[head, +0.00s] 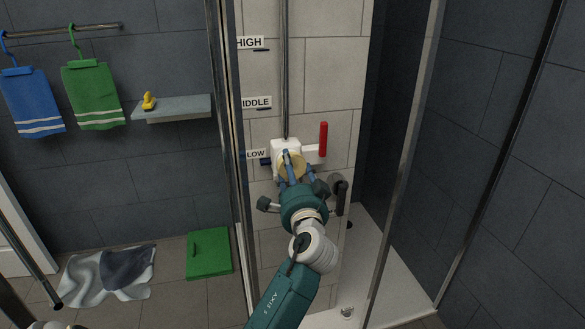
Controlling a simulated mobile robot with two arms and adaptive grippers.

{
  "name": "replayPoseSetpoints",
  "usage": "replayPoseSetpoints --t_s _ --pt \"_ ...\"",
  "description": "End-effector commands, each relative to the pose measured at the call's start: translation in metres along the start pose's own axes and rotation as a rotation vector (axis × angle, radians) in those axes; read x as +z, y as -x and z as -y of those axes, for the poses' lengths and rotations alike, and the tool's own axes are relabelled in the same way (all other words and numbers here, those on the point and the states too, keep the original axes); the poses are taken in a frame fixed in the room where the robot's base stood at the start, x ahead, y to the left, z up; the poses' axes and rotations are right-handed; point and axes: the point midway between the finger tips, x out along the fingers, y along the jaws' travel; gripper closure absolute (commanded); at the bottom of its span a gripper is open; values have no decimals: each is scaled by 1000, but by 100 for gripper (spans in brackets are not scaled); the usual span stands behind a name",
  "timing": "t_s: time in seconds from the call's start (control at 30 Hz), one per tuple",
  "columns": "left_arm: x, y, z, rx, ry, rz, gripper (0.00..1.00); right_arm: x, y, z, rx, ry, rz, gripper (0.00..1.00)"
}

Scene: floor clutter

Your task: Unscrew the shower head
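A round tan disc, which looks like the shower head (297,168), sits in front of a white holder (287,146) on a vertical rail, at the LOW mark. My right gripper (291,172) is at the disc, with blue fingers around and partly across it. The fingers hide part of the disc, and I cannot tell if they are closed on it. A red handle (323,139) stands upright on a white arm right of the holder.
Metal-framed glass panels (232,160) stand left and right of my arm. A dark grey cylindrical fitting (341,197) is close right of my wrist. A shelf (172,110) with a yellow duck (148,101), hanging towels (93,95), a green board (209,254) and crumpled cloths (105,275) are left.

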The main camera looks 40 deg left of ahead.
Motion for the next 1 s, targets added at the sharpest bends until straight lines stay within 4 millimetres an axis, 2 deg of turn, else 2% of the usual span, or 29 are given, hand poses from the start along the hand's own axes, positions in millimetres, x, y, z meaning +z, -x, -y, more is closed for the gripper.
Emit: replayPoseSetpoints --t_s 0.3,1.0 --pt "4 -1 0 -17 63 3 78 -4 -12 1 -1 -3 -8 60" --pt "6 -2 1 -25 94 9 78 -5 -11 0 0 -10 11 60"
